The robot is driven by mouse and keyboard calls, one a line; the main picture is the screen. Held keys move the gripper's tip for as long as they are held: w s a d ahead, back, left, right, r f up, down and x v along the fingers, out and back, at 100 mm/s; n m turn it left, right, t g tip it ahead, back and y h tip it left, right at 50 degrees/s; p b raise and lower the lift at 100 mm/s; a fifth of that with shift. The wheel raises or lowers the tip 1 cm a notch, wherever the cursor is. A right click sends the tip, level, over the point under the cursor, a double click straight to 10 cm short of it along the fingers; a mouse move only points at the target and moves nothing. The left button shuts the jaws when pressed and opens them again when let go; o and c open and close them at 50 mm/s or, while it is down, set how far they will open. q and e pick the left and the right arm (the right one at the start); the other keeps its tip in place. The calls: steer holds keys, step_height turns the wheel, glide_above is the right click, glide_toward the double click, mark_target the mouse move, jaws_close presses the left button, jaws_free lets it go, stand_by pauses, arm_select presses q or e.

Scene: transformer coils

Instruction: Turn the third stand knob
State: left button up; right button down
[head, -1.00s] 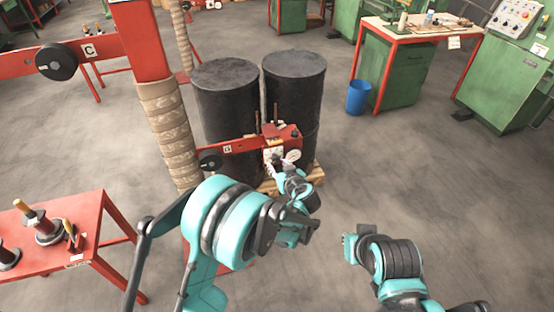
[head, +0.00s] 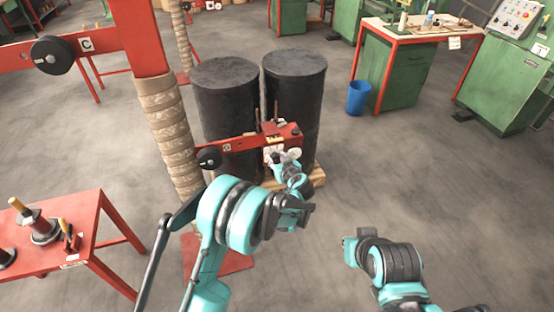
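A red stand has a column (head: 140,38) wrapped in tan material lower down. Its upper arm carries a black round knob (head: 52,55) beside a label that reads C. A lower red arm (head: 245,142) carries a smaller black knob (head: 209,157) beside another label, too small to read surely. At the right end of this lower arm are a pale plate and a white disc (head: 294,153). My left gripper (head: 281,160) reaches up to this end, at or just in front of the plate. Its fingers are small and partly hidden. My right gripper (head: 349,243) is low at right, away from the stand.
Two black drums (head: 226,95) stand on a wooden pallet behind the lower arm. A red table (head: 95,215) with spools is at left. A blue bin (head: 357,98) and green workbench (head: 398,75) stand at back right. The floor at right is clear.

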arm_select(q)
jaws_close()
steer(key=m+y, duration=0.2)
steer(key=m, duration=0.1)
steer(key=shift+w+d+m, duration=0.1)
steer(key=shift+d+m, duration=0.2)
steer(key=m+y, duration=0.2)
steer(key=m, duration=0.1)
steer(key=shift+d+f+g, duration=0.1)
steer(key=shift+f+g, duration=0.1)
steer(key=shift+g, duration=0.1)
steer(key=m+y, duration=0.1)
steer(key=m, duration=0.1)
steer(key=m+y, duration=0.1)
steer(key=m, duration=0.1)
steer(key=shift+d+f+t+y, duration=0.1)
steer(key=shift+f+t+y, duration=0.1)
steer(key=shift+t+y, duration=0.2)
steer(key=shift+f+m+t+y, duration=0.1)
steer(key=shift+m+t+y, duration=0.2)
steer(key=shift+m, duration=0.8)
steer(key=shift+f+m+t+y, duration=0.1)
steer(key=shift+m+t+y, duration=0.15)
steer(key=shift+m, duration=0.85)
